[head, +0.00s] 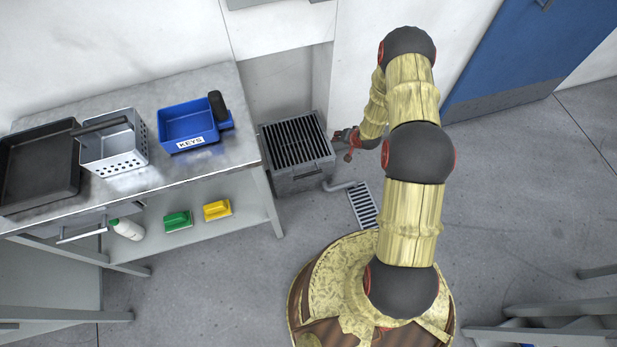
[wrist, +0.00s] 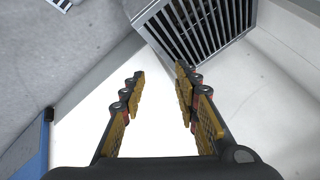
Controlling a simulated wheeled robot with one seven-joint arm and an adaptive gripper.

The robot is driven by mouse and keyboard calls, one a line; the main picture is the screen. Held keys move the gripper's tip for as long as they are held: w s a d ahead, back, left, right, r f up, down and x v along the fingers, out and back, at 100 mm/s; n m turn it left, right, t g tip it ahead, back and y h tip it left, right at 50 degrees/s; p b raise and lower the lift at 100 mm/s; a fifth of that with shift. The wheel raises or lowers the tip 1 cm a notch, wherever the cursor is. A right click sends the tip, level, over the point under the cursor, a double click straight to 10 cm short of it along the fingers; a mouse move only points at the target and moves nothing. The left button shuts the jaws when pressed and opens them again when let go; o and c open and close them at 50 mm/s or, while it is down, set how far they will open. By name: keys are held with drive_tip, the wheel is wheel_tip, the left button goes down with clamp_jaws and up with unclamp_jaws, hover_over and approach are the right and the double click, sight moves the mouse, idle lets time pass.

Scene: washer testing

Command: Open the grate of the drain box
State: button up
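The drain box (head: 302,179) is a grey metal box standing on the floor in a recess by the wall, right of the steel table. Its dark slotted grate (head: 295,142) lies flat on top and looks closed. My gripper (head: 347,144) is just right of the box, close to its right edge; contact cannot be told. In the wrist view my gripper (wrist: 160,88) is open, with nothing between its fingers. The grate (wrist: 200,25) shows there beyond the fingertips, at the top right, partly hidden by the right finger.
The steel table (head: 238,110) on the left bears a dark tray (head: 40,170), a perforated metal basket (head: 115,145) and a blue KEYS box (head: 187,125). A pipe runs from the box to a floor drain (head: 363,205). A blue door (head: 520,55) is at upper right.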

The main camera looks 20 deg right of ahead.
drive_tip(key=s+a+f+m+t+y+b, duration=0.1)
drive_tip(key=s+a+f, duration=0.1)
drive_tip(key=f, duration=0.5)
drive_tip(key=s+a+f+m+t+y+b, duration=0.1)
drive_tip(key=s+a+f, duration=0.15)
drive_tip(key=f, duration=0.45)
drive_tip(key=m+t+y, duration=0.3)
drive_tip(key=m+t, duration=0.2)
approach(309, 174)
drive_tip(key=w+a+f, duration=0.1)
drive_tip(key=w+f, duration=0.1)
drive_tip(key=shift+m, duration=0.3)
drive_tip(key=b+x, duration=0.1)
drive_tip(key=x, duration=0.1)
drive_tip(key=b+x, duration=0.1)
drive_tip(key=x, duration=0.2)
drive_tip(key=b+x, duration=0.1)
drive_tip(key=x, duration=0.1)
drive_tip(key=shift+w+a+r, duration=0.15)
drive_tip(key=shift+w+r, duration=0.05)
drive_tip(key=shift+w, duration=0.25)
drive_tip(key=shift+c, duration=1.1)
clamp_jaws()
